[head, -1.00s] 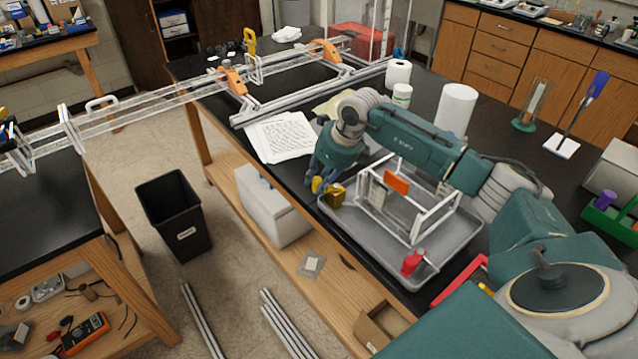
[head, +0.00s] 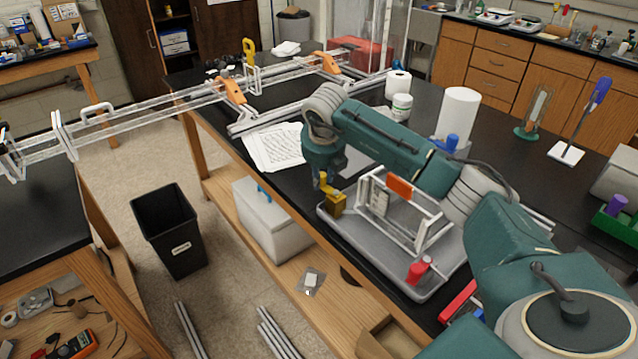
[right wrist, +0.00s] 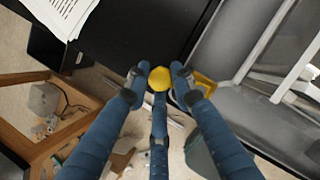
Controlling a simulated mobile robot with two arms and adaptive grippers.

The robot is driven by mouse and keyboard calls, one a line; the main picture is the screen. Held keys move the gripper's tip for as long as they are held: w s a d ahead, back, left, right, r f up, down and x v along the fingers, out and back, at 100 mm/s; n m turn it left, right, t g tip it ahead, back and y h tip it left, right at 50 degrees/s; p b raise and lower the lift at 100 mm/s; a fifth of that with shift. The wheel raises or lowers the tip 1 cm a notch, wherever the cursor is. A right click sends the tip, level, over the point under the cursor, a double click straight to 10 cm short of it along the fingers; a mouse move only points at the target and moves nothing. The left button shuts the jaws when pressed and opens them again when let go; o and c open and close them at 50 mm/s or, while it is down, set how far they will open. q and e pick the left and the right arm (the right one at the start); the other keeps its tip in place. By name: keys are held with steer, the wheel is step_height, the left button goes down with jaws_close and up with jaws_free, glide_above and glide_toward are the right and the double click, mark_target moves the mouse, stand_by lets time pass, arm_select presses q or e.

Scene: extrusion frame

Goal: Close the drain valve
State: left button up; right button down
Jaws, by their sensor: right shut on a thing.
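The drain valve appears to be the brass-yellow block (head: 336,204) at the left corner of the grey tray (head: 392,278). Its yellow handle (head: 324,186) stands up at the block's left side. My right gripper (head: 322,180) points down at it from above, its fingers partly hidden behind the handle. In the right wrist view, the blue fingers close around the round yellow handle end (right wrist: 160,78). Part of the yellow valve body (right wrist: 204,84) shows just right of the fingers. My left gripper does not show.
A white open frame with an orange tag (head: 399,186) stands in the tray, right of the gripper. A red-capped item (head: 418,270) is at the tray's near corner. Papers (head: 272,148) lie behind left. The bench edge drops to a lower shelf and a black bin (head: 172,230).

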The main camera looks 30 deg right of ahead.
steer(key=shift+w+d+r+m+h+b, duration=0.2)
steer(key=shift+d+m+h+b, duration=0.25)
steer(key=shift+m, duration=0.55)
steer(key=shift+d+r, duration=0.1)
steer(key=c, duration=1.7)
jaws_free()
steer(key=shift+o, duration=0.8)
steer(key=shift+f, duration=0.2)
steer(key=shift+s+r, duration=0.1)
steer(key=shift+r, duration=0.2)
steer(key=v, duration=1.1)
steer(key=shift+r, duration=0.25)
